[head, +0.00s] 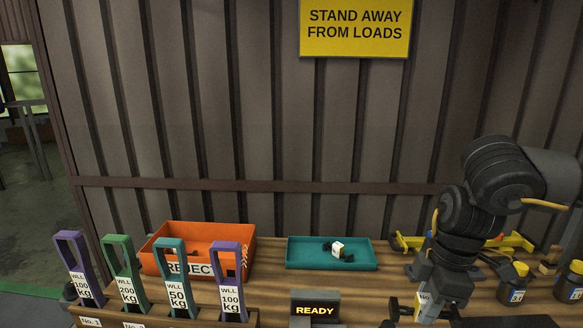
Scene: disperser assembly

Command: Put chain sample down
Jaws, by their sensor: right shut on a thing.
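My right gripper (428,306) is low at the front right of the bench and points down. It is shut on a small pale and yellow piece with a "No." label (425,298). The gripper hides much of this piece, so I cannot tell whether it is the chain sample or whether it touches the bench. A short black chain piece with a white tag (338,249) lies in the teal tray (301,262) at the middle back. My left gripper is not in view.
An orange reject bin (205,233) stands at the back left. Several tall load tags (175,275) stand in a front rack. A "READY" display (315,309) is at front centre. Yellow tools (510,241) and yellow-capped jars (513,286) are at right. Bare wood shows before the tray.

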